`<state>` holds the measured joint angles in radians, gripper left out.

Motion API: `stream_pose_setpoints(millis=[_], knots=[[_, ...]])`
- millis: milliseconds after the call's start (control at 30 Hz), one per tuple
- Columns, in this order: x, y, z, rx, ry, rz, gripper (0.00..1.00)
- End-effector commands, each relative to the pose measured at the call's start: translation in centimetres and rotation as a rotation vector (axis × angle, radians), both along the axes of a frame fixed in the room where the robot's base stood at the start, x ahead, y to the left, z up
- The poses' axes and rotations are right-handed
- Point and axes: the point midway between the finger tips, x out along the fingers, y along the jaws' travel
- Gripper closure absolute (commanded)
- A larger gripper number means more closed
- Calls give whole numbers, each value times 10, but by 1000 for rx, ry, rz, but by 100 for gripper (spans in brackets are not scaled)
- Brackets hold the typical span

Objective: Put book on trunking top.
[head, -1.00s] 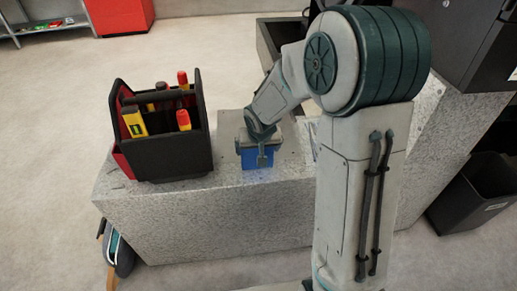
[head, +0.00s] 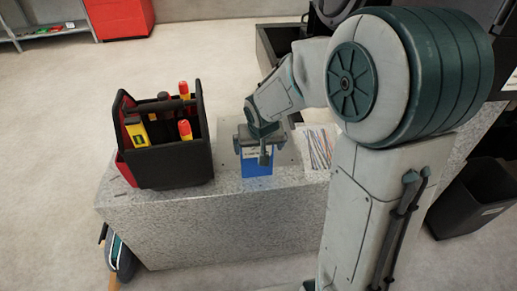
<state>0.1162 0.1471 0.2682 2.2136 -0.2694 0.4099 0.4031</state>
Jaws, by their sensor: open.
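A blue book (head: 257,165) with a pale label is on the speckled grey trunking top (head: 200,203), near its front edge. My gripper (head: 259,155) is right over the book, open, with a finger in front of the book's upper part. The gripper hides part of the book. I cannot tell whether the fingers touch it.
A black tool bag (head: 175,160) with red and yellow tools stands on the trunking left of the book. A grey plate (head: 288,152) and a sheet with coloured lines (head: 317,147) lie to the right. A black bin (head: 475,195) stands at far right.

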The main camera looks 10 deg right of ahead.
Motion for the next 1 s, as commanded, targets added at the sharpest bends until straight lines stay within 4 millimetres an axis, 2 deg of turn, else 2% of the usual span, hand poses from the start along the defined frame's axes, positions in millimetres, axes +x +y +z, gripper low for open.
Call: stream_pose_setpoints(millis=[33, 100, 333, 433, 567, 700, 800, 900, 1000], knots=[[-4, 0, 13, -1, -2, 0, 0], [-8, 0, 22, 0, -2, -1, 0], [-18, -1, 38, -3, 2, 0, 0], [-32, -7, 45, -18, 18, -3, 0], [-73, -24, 58, -46, 68, -8, 0], [-130, -40, 68, -48, 140, -7, 0], [-164, -45, 72, -30, 184, 2, 0], [-189, -47, 72, -9, 216, 14, 0], [-202, -50, 73, 5, 235, 23, 0]])
